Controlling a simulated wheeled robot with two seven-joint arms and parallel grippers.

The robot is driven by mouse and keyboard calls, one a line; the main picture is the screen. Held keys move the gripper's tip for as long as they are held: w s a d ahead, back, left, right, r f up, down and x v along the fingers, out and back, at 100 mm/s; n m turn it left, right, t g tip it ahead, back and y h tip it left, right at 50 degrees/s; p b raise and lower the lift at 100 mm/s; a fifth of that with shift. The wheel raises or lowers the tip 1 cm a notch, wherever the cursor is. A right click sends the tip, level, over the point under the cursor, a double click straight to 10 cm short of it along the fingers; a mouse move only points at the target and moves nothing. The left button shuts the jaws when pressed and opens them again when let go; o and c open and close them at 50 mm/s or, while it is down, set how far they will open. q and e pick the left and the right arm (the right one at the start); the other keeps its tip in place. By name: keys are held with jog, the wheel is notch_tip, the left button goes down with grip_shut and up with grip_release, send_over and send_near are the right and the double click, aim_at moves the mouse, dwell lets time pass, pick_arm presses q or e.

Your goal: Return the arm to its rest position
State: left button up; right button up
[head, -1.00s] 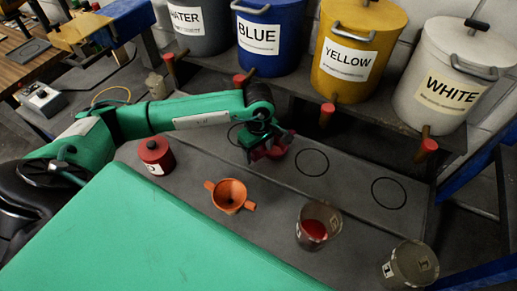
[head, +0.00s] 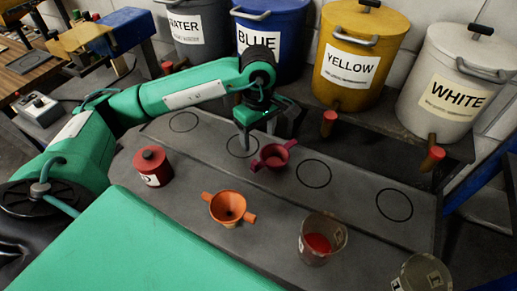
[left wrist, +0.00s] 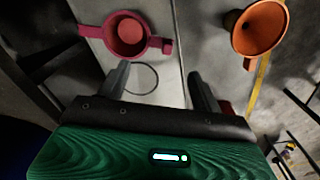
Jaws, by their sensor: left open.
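My left arm is green and reaches in from the left in the head view. Its gripper (head: 266,133) is open and empty, above the marked bench (head: 215,165) in front of the blue drum. In the left wrist view the two fingers (left wrist: 157,82) stand apart with nothing between them. My right gripper is not in view.
Drums labelled WATER (head: 198,28), BLUE (head: 268,32), YELLOW (head: 356,58) and WHITE (head: 452,88) line the back, with taps in front. A red lidded pot (head: 153,168), an orange funnel (head: 228,207) and a cup with red contents (head: 321,240) stand nearer. A grey cup (head: 422,273) is front right.

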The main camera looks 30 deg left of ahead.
pick_arm(q)
jog(key=shift+r, duration=0.8)
